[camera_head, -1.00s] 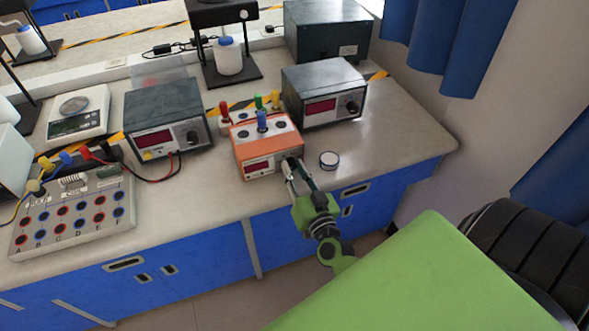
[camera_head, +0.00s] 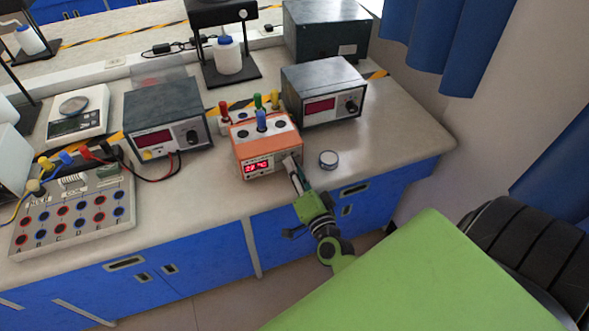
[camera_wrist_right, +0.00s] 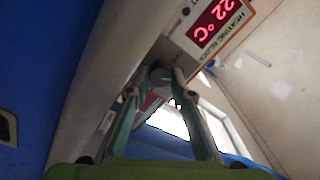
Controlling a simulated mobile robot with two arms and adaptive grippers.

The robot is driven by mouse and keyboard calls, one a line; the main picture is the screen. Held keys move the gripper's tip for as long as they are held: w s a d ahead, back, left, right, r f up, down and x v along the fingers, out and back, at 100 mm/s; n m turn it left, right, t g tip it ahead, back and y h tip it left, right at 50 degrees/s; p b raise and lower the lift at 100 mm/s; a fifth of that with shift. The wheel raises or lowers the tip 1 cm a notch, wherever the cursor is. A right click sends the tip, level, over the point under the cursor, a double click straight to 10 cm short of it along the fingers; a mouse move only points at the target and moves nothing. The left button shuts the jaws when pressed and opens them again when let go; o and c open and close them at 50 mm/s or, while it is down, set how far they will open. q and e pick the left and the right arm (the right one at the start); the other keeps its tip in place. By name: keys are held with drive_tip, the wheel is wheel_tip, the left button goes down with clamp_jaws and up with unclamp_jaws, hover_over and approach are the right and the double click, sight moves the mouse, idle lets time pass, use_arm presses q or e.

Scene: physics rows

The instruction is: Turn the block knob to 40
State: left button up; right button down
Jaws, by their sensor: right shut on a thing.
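The orange heating block (camera_head: 268,147) stands near the front of the bench. Its red display (camera_head: 256,168) is lit, but its digits are too small to read surely in the head view. In the right wrist view the display (camera_wrist_right: 213,22) appears rotated and cut by the top edge; "22 °C" shows. My right gripper (camera_wrist_right: 162,80) is shut on the knob, one fingertip on each side. In the head view my right gripper (camera_head: 291,166) hides the knob. My left gripper is not in view.
Power supplies (camera_head: 322,92) (camera_head: 167,122) stand behind and left. A terminal board (camera_head: 72,215) is at the left. The bench front edge lies below my right gripper.

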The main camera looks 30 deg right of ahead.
drive_tip(key=shift+m, duration=0.3)
drive_tip(key=c, duration=1.8)
unclamp_jaws()
drive_tip(key=shift+s+f, duration=0.1)
